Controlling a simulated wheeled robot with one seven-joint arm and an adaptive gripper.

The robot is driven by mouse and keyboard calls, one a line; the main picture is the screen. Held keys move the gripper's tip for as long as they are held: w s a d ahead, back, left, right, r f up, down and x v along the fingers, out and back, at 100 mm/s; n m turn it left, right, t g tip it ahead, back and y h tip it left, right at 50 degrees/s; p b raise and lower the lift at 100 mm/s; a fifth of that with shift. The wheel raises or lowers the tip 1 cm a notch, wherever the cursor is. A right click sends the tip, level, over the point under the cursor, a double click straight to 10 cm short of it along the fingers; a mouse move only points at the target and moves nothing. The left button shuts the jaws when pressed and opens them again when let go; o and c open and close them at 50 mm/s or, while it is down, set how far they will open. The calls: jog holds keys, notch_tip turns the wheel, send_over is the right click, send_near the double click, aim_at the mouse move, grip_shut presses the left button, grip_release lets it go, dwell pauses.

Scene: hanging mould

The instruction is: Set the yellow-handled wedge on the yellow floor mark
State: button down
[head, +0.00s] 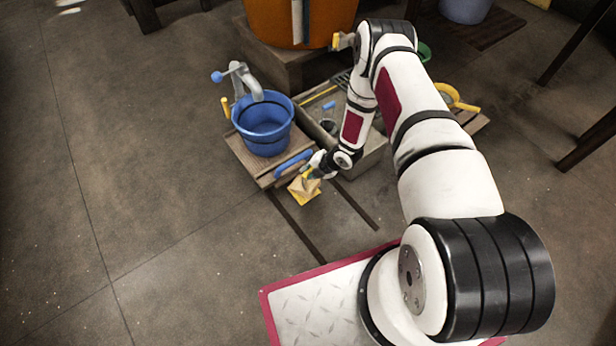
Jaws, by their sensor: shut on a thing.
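The wedge (308,184) is a small light wooden block at the lower front of the wooden platform. My gripper (313,175) is shut on it from above, and the gripper hides most of its handle. The yellow floor mark (298,197) shows as a yellow patch around and under the wedge, partly covered by it. The wedge appears over the mark; I cannot tell from this view whether it touches the floor.
A blue bucket (264,125) stands on a wooden platform (243,152) beside a grey tap. A blue handle (293,163) lies along the platform's front edge. A grey trough (371,158) is behind my gripper. Dark strips (297,228) run across the floor. Open floor lies to the left.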

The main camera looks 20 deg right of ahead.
aim_at(308, 183)
jog(key=shift+w+f+b, duration=0.2)
jog(key=shift+f+b, duration=0.4)
jog(key=shift+f, duration=0.3)
jog(key=shift+w+f+b, duration=0.15)
jog(key=shift+f+b, duration=0.4)
jog(key=shift+f, duration=0.45)
jog(key=c, duration=1.5)
grip_release()
